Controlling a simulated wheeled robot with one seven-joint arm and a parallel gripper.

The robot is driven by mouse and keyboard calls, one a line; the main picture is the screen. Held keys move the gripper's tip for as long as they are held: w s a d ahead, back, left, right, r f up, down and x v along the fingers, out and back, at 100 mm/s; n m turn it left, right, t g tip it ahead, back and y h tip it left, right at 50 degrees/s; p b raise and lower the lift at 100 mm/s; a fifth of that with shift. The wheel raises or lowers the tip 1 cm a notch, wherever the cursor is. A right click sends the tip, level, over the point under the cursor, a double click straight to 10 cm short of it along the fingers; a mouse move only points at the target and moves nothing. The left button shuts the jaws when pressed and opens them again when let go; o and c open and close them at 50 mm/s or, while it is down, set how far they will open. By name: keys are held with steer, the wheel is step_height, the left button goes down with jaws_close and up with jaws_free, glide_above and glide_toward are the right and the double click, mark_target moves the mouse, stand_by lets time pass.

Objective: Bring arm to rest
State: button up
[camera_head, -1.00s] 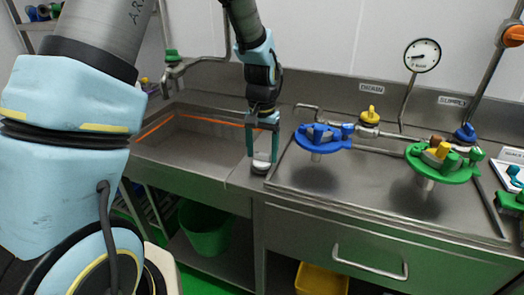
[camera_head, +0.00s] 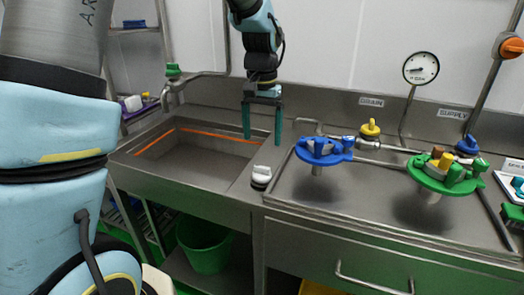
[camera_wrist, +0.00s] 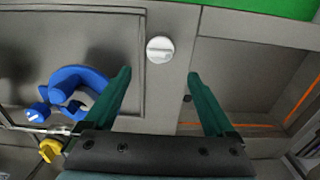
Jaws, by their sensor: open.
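My gripper (camera_head: 262,120) is open and empty, its two green fingers pointing down above the counter strip between the sink and the drain board. A small white-topped object with a dark base (camera_head: 261,176) stands on that strip below the gripper, apart from the fingers. In the wrist view the same white round top (camera_wrist: 160,49) lies between and beyond the fingertips (camera_wrist: 158,74).
A blue valve fixture (camera_head: 322,151) and a green one (camera_head: 444,172) stand on the steel board. Behind them are a yellow knob (camera_head: 370,128), a gauge (camera_head: 421,68) and a pipe. The sink (camera_head: 150,158) is at left; a green bin (camera_head: 205,247) is below.

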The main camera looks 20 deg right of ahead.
steer(key=shift+r, duration=0.6)
steer(key=s+a+f+n, duration=0.2)
steer(key=a+n, duration=0.1)
steer(key=a, duration=1.2)
steer(key=s+a+f+n+t, duration=0.1)
steer(key=a+n, duration=0.3)
steer(key=a, duration=1.1)
steer(key=shift+s+f+n+t, duration=0.3)
steer(key=shift+s+f, duration=0.25)
steer(key=shift+s, duration=0.1)
